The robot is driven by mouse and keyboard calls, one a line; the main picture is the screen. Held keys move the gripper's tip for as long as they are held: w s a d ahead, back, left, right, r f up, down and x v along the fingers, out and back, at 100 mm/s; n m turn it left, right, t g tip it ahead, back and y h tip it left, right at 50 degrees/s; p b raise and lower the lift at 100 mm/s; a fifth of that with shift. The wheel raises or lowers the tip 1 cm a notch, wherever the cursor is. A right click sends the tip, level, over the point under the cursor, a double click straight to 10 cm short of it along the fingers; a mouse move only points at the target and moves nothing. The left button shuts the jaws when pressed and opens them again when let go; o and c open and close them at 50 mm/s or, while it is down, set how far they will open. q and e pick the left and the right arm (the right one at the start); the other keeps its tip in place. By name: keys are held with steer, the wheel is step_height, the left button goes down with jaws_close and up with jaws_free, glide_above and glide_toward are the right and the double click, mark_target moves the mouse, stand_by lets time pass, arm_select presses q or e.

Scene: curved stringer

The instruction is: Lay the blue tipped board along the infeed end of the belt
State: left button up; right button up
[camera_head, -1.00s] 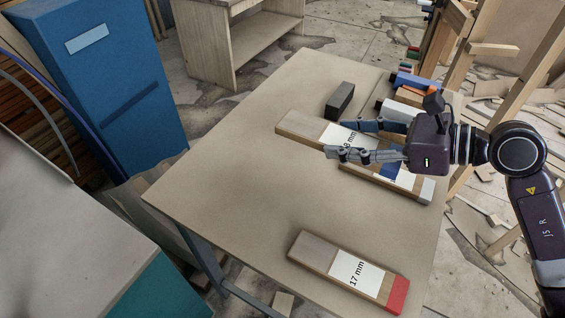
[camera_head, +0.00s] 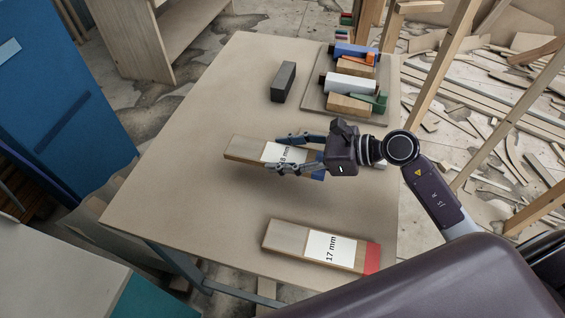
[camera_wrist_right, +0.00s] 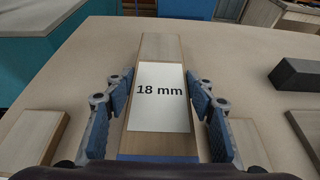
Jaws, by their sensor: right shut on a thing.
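The blue tipped board (camera_head: 244,148) has a white "18 mm" label and pale wood at its far end. My right gripper (camera_head: 281,152) is shut on it across the label, one finger along each side. In the right wrist view the board (camera_wrist_right: 160,48) runs straight ahead between the fingers (camera_wrist_right: 160,115), with a blue strip at the near end. In the head view the gripper hides much of the blue end. I cannot tell how high the board is above the table (camera_head: 190,170). My left gripper is not in view, and no belt is clearly seen.
A red tipped "17 mm" board (camera_head: 286,238) lies near the table's front edge. A dark block (camera_head: 284,82) stands behind the held board. A tray (camera_head: 314,96) with several coloured items sits at the back right. The table's left part is clear. A blue cabinet (camera_head: 60,100) stands left.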

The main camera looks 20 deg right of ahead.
steer(key=shift+f, duration=2.25)
steer(key=shift+f, duration=0.2)
steer(key=o, duration=1.4)
steer(key=shift+c, duration=0.2)
steer(key=shift+r, duration=0.15)
